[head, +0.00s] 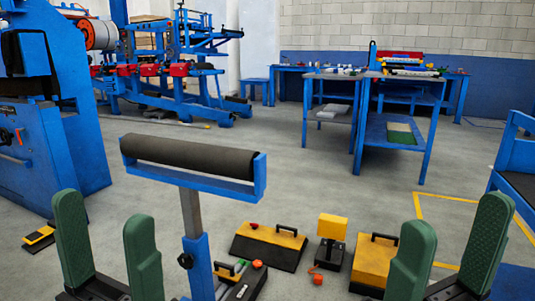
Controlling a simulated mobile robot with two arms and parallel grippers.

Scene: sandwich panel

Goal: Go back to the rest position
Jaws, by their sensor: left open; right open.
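My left gripper (108,240) is at the lower left, with its two green fingers apart and nothing between them. My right gripper (447,247) is at the lower right, also with its green fingers spread and empty. Both point up into the view, and neither touches anything that I can see. No held object shows.
A blue roller stand (196,249) with a dark roller (188,155) rises between my grippers. Yellow-and-black boxes (268,246) lie on the floor behind it. A blue machine (55,150) stands at the left, blue tables (395,125) at the back. The mid floor is clear.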

